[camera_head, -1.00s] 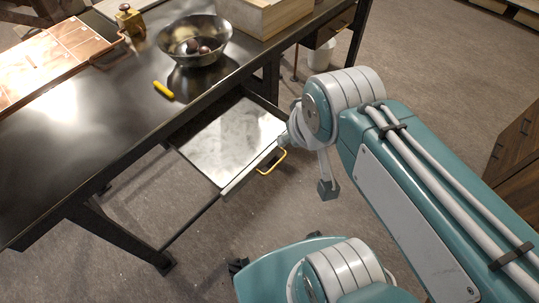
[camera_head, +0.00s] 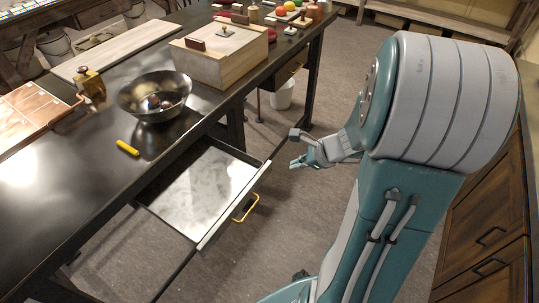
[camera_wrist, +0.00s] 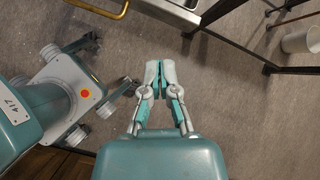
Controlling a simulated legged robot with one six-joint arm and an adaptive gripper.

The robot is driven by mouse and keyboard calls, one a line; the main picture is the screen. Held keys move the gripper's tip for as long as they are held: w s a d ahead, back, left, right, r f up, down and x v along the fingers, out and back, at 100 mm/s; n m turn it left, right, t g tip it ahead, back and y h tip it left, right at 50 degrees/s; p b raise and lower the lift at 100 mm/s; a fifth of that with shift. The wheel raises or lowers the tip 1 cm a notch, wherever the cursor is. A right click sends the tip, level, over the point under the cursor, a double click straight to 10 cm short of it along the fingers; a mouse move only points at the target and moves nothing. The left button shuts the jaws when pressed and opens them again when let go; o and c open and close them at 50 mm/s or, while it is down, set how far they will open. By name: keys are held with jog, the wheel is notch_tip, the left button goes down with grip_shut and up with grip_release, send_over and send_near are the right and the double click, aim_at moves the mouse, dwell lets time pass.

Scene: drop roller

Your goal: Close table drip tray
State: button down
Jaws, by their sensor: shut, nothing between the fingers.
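The drip tray (camera_head: 205,183) is a shallow metal tray under the dark table, pulled out toward the right. Its front edge carries a yellow handle (camera_head: 247,208). In the wrist view the tray's front panel (camera_wrist: 172,12) and part of the handle (camera_wrist: 100,9) show at the top edge. My gripper (camera_head: 297,162) is to the right of the tray front, apart from the tray and handle. In the wrist view my gripper (camera_wrist: 160,72) has its fingers together and empty, over the floor.
On the table (camera_head: 60,200) are a metal bowl (camera_head: 155,97) with dark round items, a yellow object (camera_head: 127,147) and a wooden box (camera_head: 220,55). A white bucket (camera_head: 282,94) stands beyond the gripper. A wooden cabinet (camera_head: 485,240) stands at right. Floor is clear beside the tray.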

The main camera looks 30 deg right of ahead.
jog(key=d+f+m+t, duration=0.1)
jog(key=d+f+m, duration=0.3)
jog(key=d+m, duration=0.1)
jog(key=w+r+x, duration=0.1)
jog(key=w+x, duration=0.1)
jog(key=x, duration=1)
jog(key=shift+w+a+h, duration=0.15)
jog(key=shift+a+h, duration=0.1)
jog(key=shift+h, duration=0.05)
jog(key=shift+r, duration=0.1)
jog(key=w+a, duration=0.6)
jog(key=w, duration=0.5)
jog(key=w+a, duration=0.7)
jog(key=w, duration=0.4)
jog(key=shift+w, duration=0.2)
jog(key=shift+r, duration=0.15)
